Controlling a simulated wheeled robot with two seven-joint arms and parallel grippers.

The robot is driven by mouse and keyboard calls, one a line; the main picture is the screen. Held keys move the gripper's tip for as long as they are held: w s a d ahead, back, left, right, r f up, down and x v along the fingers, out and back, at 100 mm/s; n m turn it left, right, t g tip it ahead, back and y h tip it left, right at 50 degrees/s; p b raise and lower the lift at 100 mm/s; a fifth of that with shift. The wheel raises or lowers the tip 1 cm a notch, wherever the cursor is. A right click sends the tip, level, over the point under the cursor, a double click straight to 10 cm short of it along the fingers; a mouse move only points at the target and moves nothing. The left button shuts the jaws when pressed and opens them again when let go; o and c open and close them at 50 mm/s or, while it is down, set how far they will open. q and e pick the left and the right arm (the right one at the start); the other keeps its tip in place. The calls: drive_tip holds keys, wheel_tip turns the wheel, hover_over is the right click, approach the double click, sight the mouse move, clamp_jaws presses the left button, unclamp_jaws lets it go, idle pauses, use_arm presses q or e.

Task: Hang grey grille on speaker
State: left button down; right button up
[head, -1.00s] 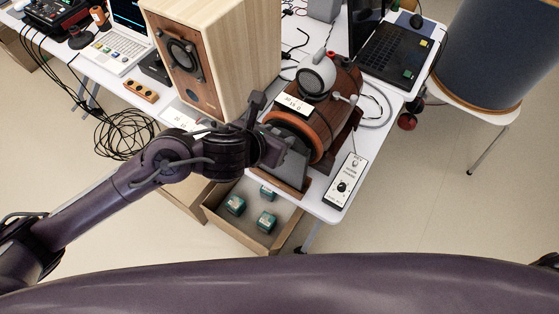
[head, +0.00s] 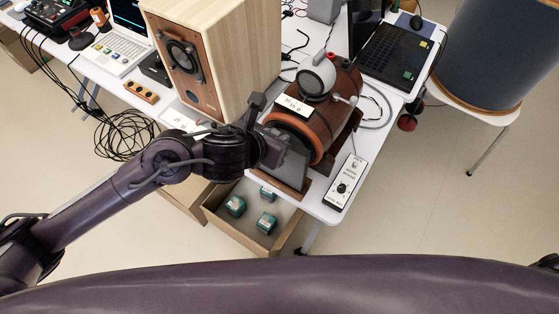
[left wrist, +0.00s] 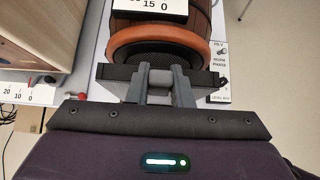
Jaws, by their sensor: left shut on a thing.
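My left gripper (head: 272,150) is shut on a flat dark grey panel, which I take to be the grey grille (head: 292,168). The grille stands close in front of the orange-rimmed end of a brown barrel-shaped body (head: 330,112). In the left wrist view, the fingers (left wrist: 163,78) pinch a dark bar at the grille's edge (left wrist: 112,73), with dark mesh behind it inside the orange rim (left wrist: 160,34). I cannot tell whether grille and rim touch. A tall wooden speaker (head: 180,62) with an exposed round driver stands to the left. My right gripper is not in view.
A white table (head: 318,208) bears a laptop (head: 122,45), a dark keyboard device (head: 397,55) and a small white control box (head: 345,182). Below its front edge, an open carton (head: 225,228) holds green-topped items.

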use_arm(q)
drive_tip(key=shift+r+p, duration=1.7)
drive_tip(key=shift+r, duration=0.4)
drive_tip(key=shift+r+p, duration=0.75)
drive_tip(key=shift+r, duration=0.15)
